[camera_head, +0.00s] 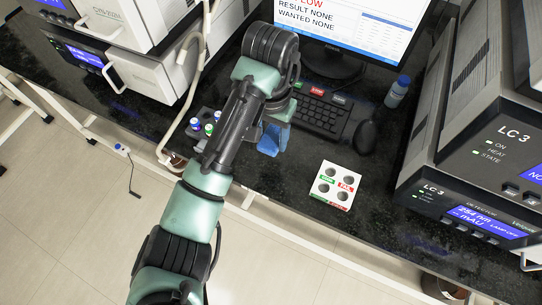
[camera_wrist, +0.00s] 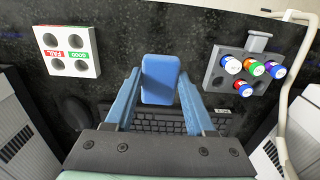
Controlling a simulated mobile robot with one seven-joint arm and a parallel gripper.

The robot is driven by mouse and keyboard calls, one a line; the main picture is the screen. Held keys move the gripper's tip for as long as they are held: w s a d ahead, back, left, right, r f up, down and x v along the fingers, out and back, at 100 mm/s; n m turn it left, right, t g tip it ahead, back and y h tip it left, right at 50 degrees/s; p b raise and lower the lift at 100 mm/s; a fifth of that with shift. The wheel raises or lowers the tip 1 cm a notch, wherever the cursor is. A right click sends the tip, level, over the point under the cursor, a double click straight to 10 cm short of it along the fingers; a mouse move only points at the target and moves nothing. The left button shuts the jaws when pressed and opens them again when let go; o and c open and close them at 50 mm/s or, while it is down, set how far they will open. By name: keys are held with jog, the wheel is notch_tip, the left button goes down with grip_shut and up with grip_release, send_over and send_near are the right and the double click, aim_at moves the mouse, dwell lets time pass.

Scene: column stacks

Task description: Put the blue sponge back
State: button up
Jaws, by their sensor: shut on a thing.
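The blue sponge (camera_wrist: 161,80) is upright between the tips of my gripper's blue fingers (camera_wrist: 160,88) in the wrist view, with a finger against each side. My gripper (camera_head: 274,128) is shut on it. In the head view the sponge (camera_head: 269,140) shows partly below the gripper, over the dark bench in front of the keyboard. Whether it touches the bench cannot be told.
A white block with holes (camera_head: 335,186) and green and red labels stands right of the gripper. A grey rack (camera_wrist: 235,72) holds several coloured-cap vials on the other side. The keyboard (camera_head: 325,112), mouse (camera_head: 365,136) and a blue-capped bottle (camera_head: 397,93) are nearby.

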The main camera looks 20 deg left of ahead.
aim_at(271, 161)
notch_tip(271, 161, down, 7)
jog(key=shift+r+b, duration=0.1)
jog(key=shift+b, duration=0.25)
jog(key=o, duration=1.2)
jog(key=shift+f, duration=0.2)
notch_tip(271, 161, up, 12)
jog(key=p, duration=0.4)
jog(key=shift+r+p, duration=0.25)
jog(key=shift+p, duration=0.1)
